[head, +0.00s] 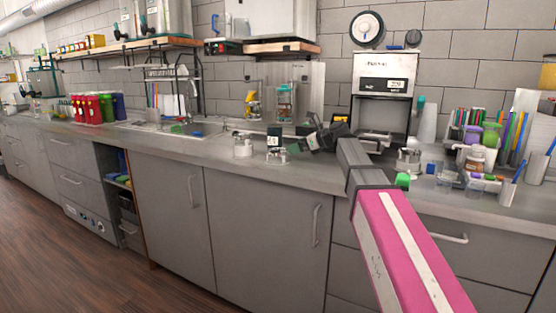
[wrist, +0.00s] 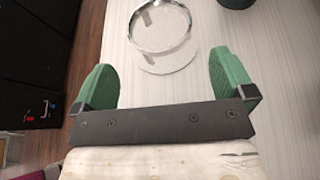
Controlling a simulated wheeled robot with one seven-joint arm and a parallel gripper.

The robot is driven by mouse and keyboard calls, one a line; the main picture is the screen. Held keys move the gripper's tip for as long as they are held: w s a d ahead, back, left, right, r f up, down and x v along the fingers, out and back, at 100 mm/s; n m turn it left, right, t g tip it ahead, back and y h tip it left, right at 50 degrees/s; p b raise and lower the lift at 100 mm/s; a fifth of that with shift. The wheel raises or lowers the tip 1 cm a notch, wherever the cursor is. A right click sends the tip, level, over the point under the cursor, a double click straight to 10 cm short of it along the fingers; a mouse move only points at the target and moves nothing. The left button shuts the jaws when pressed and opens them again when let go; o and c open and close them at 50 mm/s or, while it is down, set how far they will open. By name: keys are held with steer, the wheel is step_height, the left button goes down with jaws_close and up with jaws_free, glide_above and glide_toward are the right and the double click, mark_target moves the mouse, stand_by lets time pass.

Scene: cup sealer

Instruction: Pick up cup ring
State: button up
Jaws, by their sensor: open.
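My gripper (wrist: 164,72) is open and empty. Its two green fingers stand apart on either side, with the ring ahead of them and roughly centred in the gap. In the head view, my gripper (head: 293,146) is low over the counter and points left. Two small round items, one silvery (head: 243,147) and one dark-topped (head: 276,156), stand beyond it. I cannot tell which is the ring.
The counter (head: 215,152) has its front edge close to the gripper. A dark object (wrist: 236,3) sits beyond the right finger in the wrist view. A sealing machine (head: 384,88) stands at the back. Cups, bottles and pens crowd the right end.

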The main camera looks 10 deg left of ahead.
mark_target(279, 160)
steer(key=x, duration=0.9)
steer(key=shift+c, duration=0.3)
steer(key=shift+r, duration=0.1)
steer(key=c, duration=0.6)
